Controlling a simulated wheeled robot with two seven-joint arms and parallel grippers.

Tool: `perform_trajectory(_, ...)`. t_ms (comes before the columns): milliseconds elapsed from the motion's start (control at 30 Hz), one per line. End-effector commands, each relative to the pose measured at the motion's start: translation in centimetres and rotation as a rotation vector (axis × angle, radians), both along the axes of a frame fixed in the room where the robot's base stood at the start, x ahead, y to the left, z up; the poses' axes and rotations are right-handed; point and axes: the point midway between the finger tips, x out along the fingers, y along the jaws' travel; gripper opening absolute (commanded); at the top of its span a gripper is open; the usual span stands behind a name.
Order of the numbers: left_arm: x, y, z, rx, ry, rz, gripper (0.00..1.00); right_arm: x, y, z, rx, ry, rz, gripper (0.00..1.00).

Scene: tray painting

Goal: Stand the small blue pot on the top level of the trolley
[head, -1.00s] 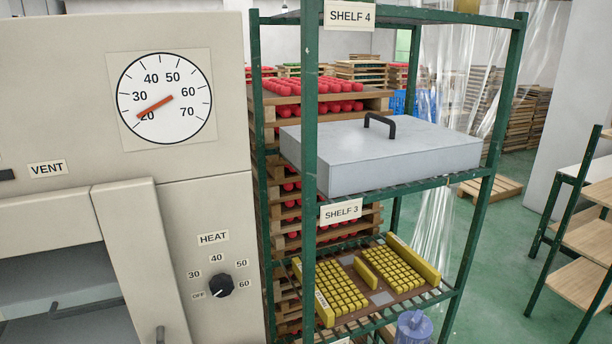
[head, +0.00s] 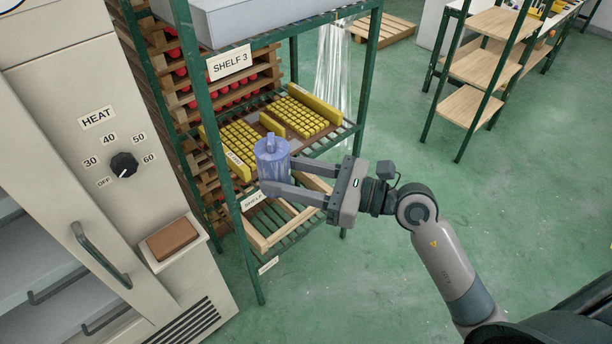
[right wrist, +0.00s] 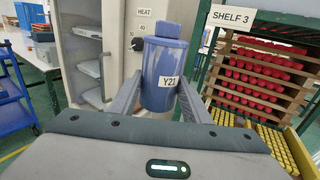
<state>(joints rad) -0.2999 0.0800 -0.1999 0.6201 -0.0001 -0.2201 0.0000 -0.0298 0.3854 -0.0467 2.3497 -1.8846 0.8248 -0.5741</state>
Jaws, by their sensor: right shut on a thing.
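The small blue pot (head: 272,152) is a lidded cylinder with a knob on top. My right gripper (head: 277,176) is shut on it and holds it upright in the air, in front of the green shelf rack. In the right wrist view the pot (right wrist: 161,62) stands between the two fingers and shows a label reading Y21. At the left of that view is part of a blue trolley (right wrist: 14,116); its top is not clearly visible. My left gripper is not in view.
The green rack (head: 204,105) holds yellow blocks (head: 241,141) close behind the pot. The cream cabinet (head: 75,90) with a heat knob and a brown block on a ledge stands left. A rack with wooden shelves (head: 485,60) stands right. Green floor between is free.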

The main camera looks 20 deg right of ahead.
Motion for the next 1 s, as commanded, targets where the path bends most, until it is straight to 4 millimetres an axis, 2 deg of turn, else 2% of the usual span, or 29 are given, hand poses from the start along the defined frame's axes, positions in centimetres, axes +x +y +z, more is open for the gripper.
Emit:
perform_trajectory(200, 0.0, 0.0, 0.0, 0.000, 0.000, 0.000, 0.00, 0.1, 2.9, 2.0, -0.001, -0.005, 0.145, 0.32)
perform_trajectory(400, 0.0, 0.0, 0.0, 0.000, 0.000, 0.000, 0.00, 0.0, 4.8, 3.0, 0.002, -0.003, 0.238, 0.32)
perform_trajectory(600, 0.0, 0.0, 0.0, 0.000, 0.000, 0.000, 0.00, 0.0, 5.6, 3.4, 0.000, -0.002, 0.280, 0.32)
perform_trajectory(900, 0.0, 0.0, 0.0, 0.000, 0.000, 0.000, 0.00, 0.0, 5.7, 3.5, 0.000, -0.002, 0.285, 0.32)
perform_trajectory(933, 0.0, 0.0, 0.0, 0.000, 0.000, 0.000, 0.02, 0.0, 5.7, 3.4, -0.001, 0.000, 0.285, 0.32)
perform_trajectory(1000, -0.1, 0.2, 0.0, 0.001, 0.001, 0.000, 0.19, 0.0, 5.7, 3.4, -0.001, 0.000, 0.285, 0.32)
